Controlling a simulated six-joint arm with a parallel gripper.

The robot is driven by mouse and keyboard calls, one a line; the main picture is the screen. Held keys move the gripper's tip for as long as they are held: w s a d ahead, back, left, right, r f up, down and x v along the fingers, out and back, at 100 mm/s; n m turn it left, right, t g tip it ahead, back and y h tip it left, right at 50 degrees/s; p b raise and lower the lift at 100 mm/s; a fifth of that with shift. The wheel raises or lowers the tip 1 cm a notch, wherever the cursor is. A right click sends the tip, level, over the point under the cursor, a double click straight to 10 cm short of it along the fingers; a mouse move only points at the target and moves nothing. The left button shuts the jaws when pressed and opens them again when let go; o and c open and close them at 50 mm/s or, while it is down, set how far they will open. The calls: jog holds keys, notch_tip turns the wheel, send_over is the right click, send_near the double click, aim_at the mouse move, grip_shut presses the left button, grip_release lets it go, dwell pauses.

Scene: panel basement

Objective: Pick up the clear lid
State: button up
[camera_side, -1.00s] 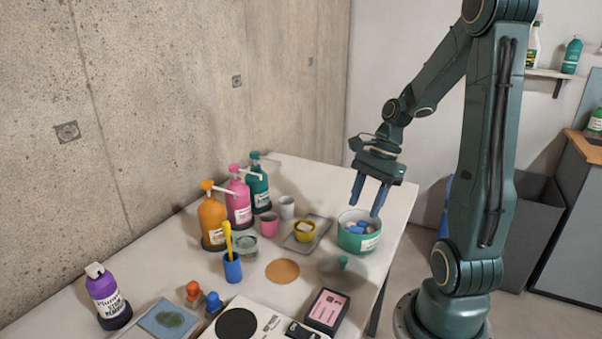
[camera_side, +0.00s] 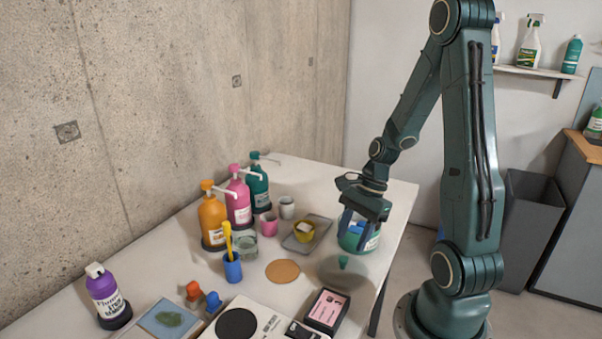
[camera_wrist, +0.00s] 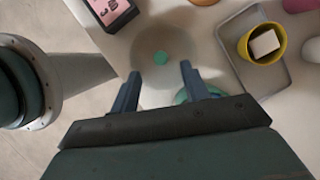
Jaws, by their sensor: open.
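The clear lid (camera_side: 334,276) lies flat on the table, a see-through disc with a small green knob (camera_side: 343,262). It also shows in the wrist view as a faint round disc (camera_wrist: 172,38) with the knob near its middle. My gripper (camera_side: 354,230) is open and points down in front of the green tub (camera_side: 352,246), above and behind the lid in the side view. In the wrist view the open fingers (camera_wrist: 160,70) are spread on either side of the knob's line, with nothing between them. My gripper partly hides the tub.
A grey tray (camera_side: 292,245) with a yellow cup (camera_side: 304,231) stands left of the tub. A cork disc (camera_side: 283,271) and a framed pink card (camera_side: 327,309) lie nearby. Pump bottles (camera_side: 238,205) stand by the wall. The table's right edge is close to the lid.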

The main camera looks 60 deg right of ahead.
aim_at(344, 257)
jog(key=shift+x, duration=2.6)
grip_shut()
